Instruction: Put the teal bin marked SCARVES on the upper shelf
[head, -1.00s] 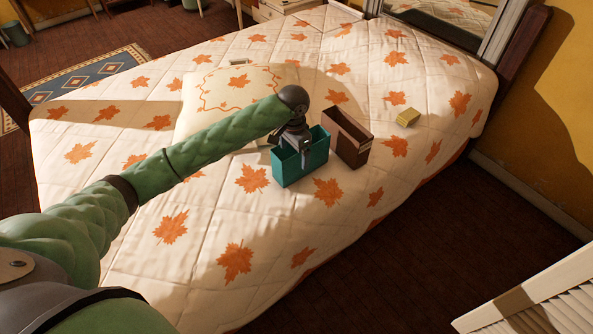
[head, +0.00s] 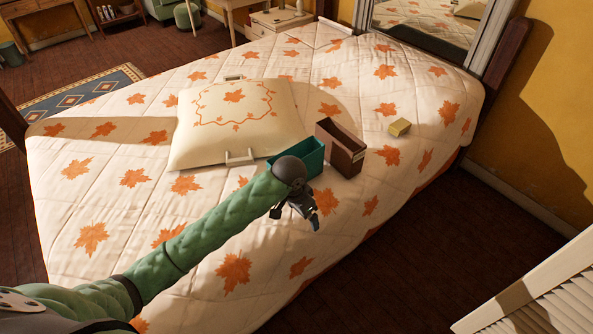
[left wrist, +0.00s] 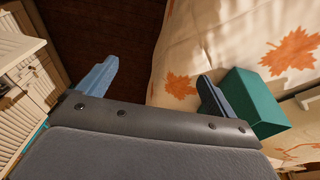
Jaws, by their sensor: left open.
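The teal bin (head: 284,157) stands open-topped on the bed, partly hidden behind my left wrist. No SCARVES lettering can be read on it. My left gripper (head: 311,215) is open and empty, in front of the bin in the head view. In the left wrist view the bin (left wrist: 258,100) is just beyond the right finger of the gripper (left wrist: 152,92); whether they touch I cannot tell. The space between the fingers shows only floor and bedspread. My right gripper is not in view. No upper shelf can be made out.
A brown bin (head: 341,150) with a pale label stands right beside the teal one. A white louvred panel (head: 545,295) is at lower right. Dark floor (head: 400,270) between is clear.

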